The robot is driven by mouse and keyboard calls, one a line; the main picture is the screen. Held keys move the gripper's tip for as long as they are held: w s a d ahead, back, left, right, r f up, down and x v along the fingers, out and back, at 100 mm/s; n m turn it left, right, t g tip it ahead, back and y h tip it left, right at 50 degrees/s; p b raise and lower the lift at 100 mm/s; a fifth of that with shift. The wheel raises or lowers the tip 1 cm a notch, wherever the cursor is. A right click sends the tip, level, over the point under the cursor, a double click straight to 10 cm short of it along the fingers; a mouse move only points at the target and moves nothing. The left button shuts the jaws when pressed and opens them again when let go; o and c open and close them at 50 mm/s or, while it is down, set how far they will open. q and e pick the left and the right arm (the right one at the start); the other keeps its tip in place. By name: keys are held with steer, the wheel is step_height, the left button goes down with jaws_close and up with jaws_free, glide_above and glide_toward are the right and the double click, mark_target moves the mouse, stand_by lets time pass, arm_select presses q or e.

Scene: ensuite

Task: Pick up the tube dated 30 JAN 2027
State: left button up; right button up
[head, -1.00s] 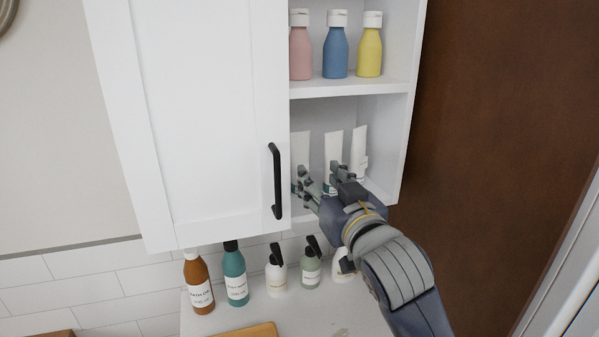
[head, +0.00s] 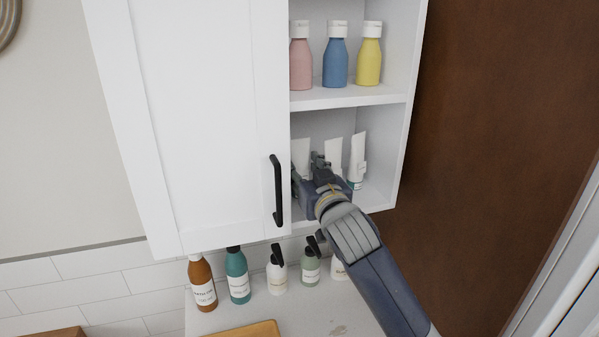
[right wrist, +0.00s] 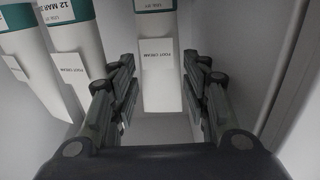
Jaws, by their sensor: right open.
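Three white tubes with teal caps stand on the lower cabinet shelf: a left tube (head: 301,152), a middle tube (head: 333,152) and a right tube (head: 358,152). My right gripper (head: 308,168) is open on that shelf, in front of the left tube. In the right wrist view the open fingers (right wrist: 157,92) are on either side of one tube (right wrist: 158,60), labelled FOOT CREAM; its date is not visible. The neighbouring tube (right wrist: 76,45) there reads 12 MAR, with the year cut off. The outermost tube (right wrist: 25,45) shows no readable date. My left gripper is not in view.
The closed white cabinet door (head: 190,110) with a black handle (head: 277,190) is just left of the gripper. Pink, blue and yellow bottles (head: 336,58) stand on the shelf above. Several bottles stand on the counter (head: 300,318) below.

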steer(key=shift+w, duration=0.25)
steer(key=c, duration=0.8)
steer(key=shift+r, duration=0.1)
